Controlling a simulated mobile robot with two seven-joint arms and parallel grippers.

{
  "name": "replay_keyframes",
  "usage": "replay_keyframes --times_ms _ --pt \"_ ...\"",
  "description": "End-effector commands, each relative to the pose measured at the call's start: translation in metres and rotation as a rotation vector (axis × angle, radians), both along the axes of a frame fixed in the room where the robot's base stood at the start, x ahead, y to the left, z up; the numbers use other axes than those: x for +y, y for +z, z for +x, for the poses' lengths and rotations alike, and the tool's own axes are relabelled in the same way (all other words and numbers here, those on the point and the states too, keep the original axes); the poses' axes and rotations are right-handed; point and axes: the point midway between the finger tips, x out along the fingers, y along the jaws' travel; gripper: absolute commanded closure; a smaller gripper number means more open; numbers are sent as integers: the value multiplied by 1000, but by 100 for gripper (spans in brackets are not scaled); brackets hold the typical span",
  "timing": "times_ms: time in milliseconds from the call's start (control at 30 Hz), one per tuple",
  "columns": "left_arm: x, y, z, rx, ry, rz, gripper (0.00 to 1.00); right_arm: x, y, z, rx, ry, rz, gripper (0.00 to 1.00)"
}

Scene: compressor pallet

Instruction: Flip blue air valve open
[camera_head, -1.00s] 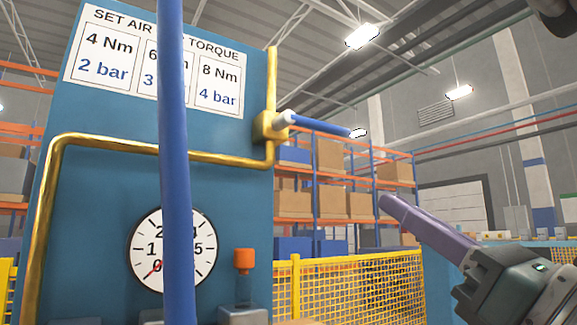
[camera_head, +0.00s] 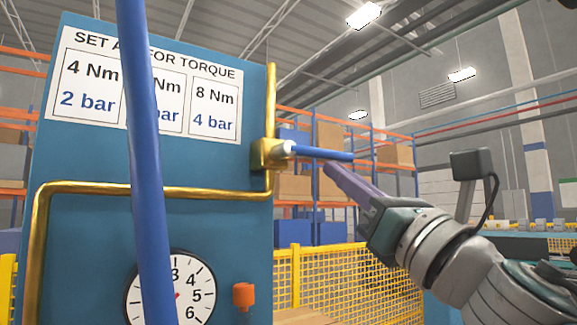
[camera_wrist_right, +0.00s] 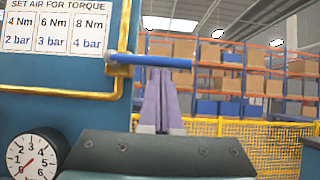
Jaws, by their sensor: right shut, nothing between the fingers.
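The blue air valve handle (camera_head: 322,153) sticks out to the right, roughly level, from a brass valve body (camera_head: 268,154) on the right edge of the blue panel. My right gripper (camera_head: 332,168) is shut and empty. Its purple fingers point up and left, with the tips close under the handle near its middle. In the right wrist view the handle (camera_wrist_right: 155,61) crosses level just above the fingertips (camera_wrist_right: 160,78). I cannot tell whether they touch it. My left gripper is not in view.
A blue hose (camera_head: 147,170) hangs in front of the panel and partly hides the torque sign (camera_head: 215,112) and dial gauge (camera_head: 194,275). An orange knob (camera_head: 243,296) and brass pipe (camera_head: 150,190) are on the panel. A yellow mesh fence (camera_head: 345,280) and shelves stand behind.

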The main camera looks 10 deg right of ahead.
Motion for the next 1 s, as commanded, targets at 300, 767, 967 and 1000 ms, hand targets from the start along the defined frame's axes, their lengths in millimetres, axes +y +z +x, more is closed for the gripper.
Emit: replay_keyframes --times_ms 300,767,967,1000 --pt "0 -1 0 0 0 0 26 0 -1 0 -1 -1 -3 100" --pt "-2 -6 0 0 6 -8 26 -3 4 1 -28 -2 -75 100" --pt "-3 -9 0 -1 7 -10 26 -4 7 1 -42 -2 -111 100" --pt "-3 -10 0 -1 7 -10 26 -4 8 1 -47 -2 -122 100"
